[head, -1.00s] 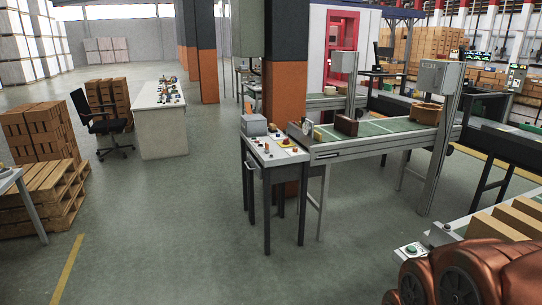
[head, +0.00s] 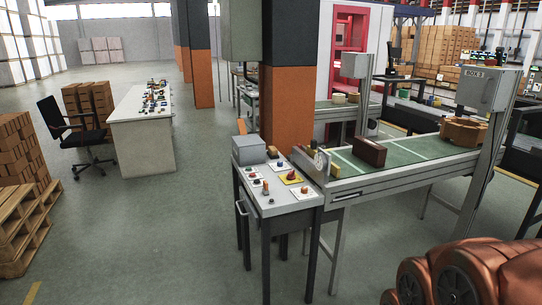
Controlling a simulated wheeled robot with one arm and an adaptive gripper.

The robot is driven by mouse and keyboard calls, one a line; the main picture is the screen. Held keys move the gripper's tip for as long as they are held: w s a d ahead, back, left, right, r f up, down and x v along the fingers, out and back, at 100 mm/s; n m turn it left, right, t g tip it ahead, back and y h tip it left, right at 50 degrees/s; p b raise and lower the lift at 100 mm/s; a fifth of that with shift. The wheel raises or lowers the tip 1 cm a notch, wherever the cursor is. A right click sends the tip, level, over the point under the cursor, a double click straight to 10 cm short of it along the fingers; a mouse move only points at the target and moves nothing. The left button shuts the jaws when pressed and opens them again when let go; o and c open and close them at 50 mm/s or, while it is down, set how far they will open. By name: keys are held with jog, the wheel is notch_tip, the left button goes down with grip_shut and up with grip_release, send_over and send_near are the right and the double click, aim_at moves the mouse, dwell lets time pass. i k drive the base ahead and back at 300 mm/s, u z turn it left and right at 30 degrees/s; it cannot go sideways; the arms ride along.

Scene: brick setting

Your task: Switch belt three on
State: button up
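A small control table (head: 283,208) stands at the belt's near left end. My gripper is not in view; only copper-coloured parts of my arm show at the lower right.
An orange and black pillar (head: 287,110) rises behind the control table. A white desk (head: 141,145) and a black chair (head: 72,132) stand at the left, with a pallet of bricks (head: 20,215) nearer. The floor in front of the control table is clear.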

aim_at(290, 176)
jog(key=i, duration=0.15)
jog(key=u, duration=2.9)
jog(key=k, duration=0.15)
jog(key=z, duration=2.8)
jog(key=i, duration=1.2)
jog(key=u, duration=0.45)
jog(key=i, duration=0.8)
jog(key=u, duration=0.25)
